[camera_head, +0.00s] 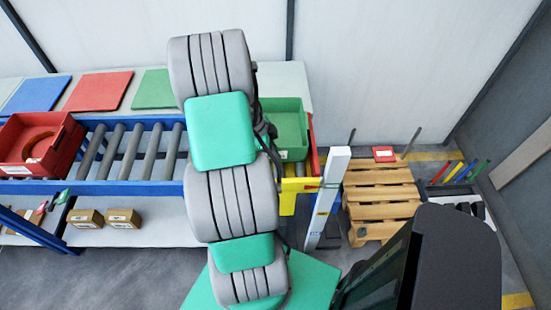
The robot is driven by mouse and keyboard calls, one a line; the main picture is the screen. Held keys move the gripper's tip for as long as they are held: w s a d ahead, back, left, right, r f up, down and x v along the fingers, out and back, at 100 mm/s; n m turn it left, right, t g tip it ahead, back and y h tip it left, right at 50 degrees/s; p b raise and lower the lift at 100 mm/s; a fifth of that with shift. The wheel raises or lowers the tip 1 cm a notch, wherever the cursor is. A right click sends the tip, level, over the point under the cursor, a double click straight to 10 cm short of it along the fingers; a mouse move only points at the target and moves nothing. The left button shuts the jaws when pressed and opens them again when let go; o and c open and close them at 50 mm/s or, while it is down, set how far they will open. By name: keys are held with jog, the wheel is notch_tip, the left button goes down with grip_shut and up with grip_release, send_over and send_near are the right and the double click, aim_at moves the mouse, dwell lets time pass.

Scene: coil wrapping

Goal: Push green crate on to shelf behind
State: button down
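The green crate (292,118) is at the right end of the roller conveyor, just right of my arm. My arm hides its left part, and I cannot see whether anything is in it. The shelf behind (290,77) is a pale surface along the wall, carrying blue (37,93), red (98,91) and green (153,90) mats. My grey and teal arm rises through the middle of the view. A dark part beside the arm, at the crate's left side, may belong to my gripper. The fingers cannot be made out, nor whether they touch the crate.
A red crate (62,143) holding a reddish ring (38,146) is at the conveyor's left. Bare rollers (135,150) lie between it and my arm. Small boxes (123,218) sit on the lower shelf. A white post (326,200) and wooden pallets (379,190) stand at the right.

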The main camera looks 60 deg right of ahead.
aim_at(276, 114)
jog(key=shift+w+d+b, duration=0.45)
jog(key=shift+w+d, duration=0.3)
jog(key=shift+d, duration=0.55)
jog(key=shift+w+d+b, duration=0.5)
jog(key=shift+w+d, duration=0.2)
jog(key=shift+d, duration=0.6)
jog(key=shift+w+d+b, duration=0.45)
jog(key=shift+w+d, duration=0.3)
jog(key=shift+d, duration=0.65)
